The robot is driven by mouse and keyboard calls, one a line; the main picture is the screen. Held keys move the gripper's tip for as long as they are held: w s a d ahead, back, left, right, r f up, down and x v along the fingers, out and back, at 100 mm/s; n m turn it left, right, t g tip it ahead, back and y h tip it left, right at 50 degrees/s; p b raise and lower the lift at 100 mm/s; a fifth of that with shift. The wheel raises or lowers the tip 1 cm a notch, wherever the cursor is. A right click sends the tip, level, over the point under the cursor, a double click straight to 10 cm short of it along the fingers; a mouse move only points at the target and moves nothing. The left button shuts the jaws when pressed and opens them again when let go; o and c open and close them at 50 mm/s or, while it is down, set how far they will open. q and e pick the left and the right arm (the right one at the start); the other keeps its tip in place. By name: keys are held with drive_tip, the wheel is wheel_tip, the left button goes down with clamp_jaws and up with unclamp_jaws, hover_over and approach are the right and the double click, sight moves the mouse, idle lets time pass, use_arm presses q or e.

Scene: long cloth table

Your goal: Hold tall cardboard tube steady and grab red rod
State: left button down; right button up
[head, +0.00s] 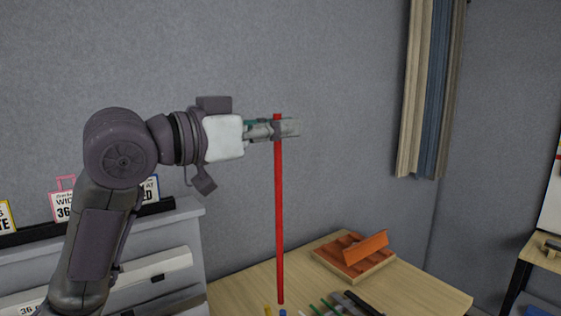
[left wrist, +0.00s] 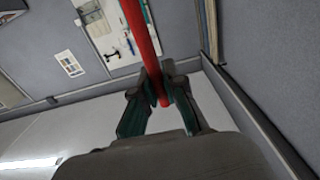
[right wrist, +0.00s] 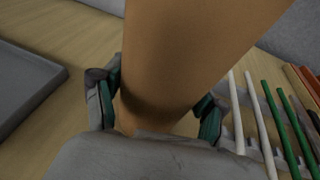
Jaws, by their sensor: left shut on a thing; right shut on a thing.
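The long red rod (head: 279,210) hangs upright in the head view. My left gripper (head: 286,128) is shut on it close to its top end. The rod's lower end shows in front of the table, and I cannot tell whether it touches anything. In the left wrist view the rod (left wrist: 139,30) runs between the fingers of my left gripper (left wrist: 160,88). The tall brown cardboard tube (right wrist: 195,45) fills the middle of the right wrist view. My right gripper (right wrist: 154,96) is shut around its lower part. The tube is not visible in the head view.
The wooden table (head: 240,288) carries an orange compartment box (head: 352,255) and several thin rods and tools near its front. In the right wrist view a grey tray (right wrist: 25,85) lies left of the tube, with white and green rods (right wrist: 279,130) to the right.

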idle(0.3)
drive_tip(key=o, duration=1.2)
